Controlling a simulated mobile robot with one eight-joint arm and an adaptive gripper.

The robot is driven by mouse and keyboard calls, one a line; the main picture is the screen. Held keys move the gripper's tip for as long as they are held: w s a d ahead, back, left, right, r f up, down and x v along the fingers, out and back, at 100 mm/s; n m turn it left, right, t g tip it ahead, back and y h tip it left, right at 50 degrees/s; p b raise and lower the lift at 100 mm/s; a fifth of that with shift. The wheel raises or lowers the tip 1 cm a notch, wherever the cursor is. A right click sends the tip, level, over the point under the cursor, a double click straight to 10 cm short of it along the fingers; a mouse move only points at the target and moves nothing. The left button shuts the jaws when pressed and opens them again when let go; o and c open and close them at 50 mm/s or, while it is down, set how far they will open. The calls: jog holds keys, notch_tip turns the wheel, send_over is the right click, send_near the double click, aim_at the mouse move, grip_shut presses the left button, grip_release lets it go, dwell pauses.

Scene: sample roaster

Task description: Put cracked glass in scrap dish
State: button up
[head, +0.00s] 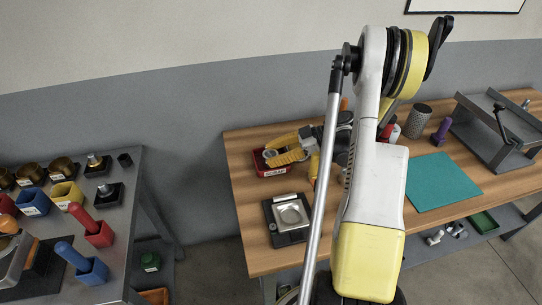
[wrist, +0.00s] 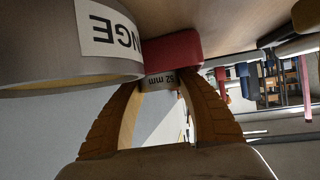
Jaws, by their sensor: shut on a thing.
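My gripper (head: 275,154) has yellow fingers and is at the back left of the wooden bench, over the red scrap dish (head: 272,171). In the wrist view, my gripper (wrist: 160,80) is shut on a small pale piece marked "52 mm" (wrist: 158,80), which I take to be the glass. A small grey round edge of it shows between the fingertips in the head view. A crack cannot be made out. The red dish (wrist: 178,48) is just beyond the fingertips in the wrist view. Whether the piece touches the dish cannot be told.
A black block with a silver pan (head: 290,212) sits in front of the dish. A teal mat (head: 440,181) lies clear to the right, near a perforated cylinder (head: 417,121) and a metal stand (head: 495,125). A grey round body (wrist: 60,45) labelled "NGE" fills the wrist view's upper left.

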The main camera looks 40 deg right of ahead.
jog(key=shift+f, duration=0.1)
jog(key=o, duration=0.9)
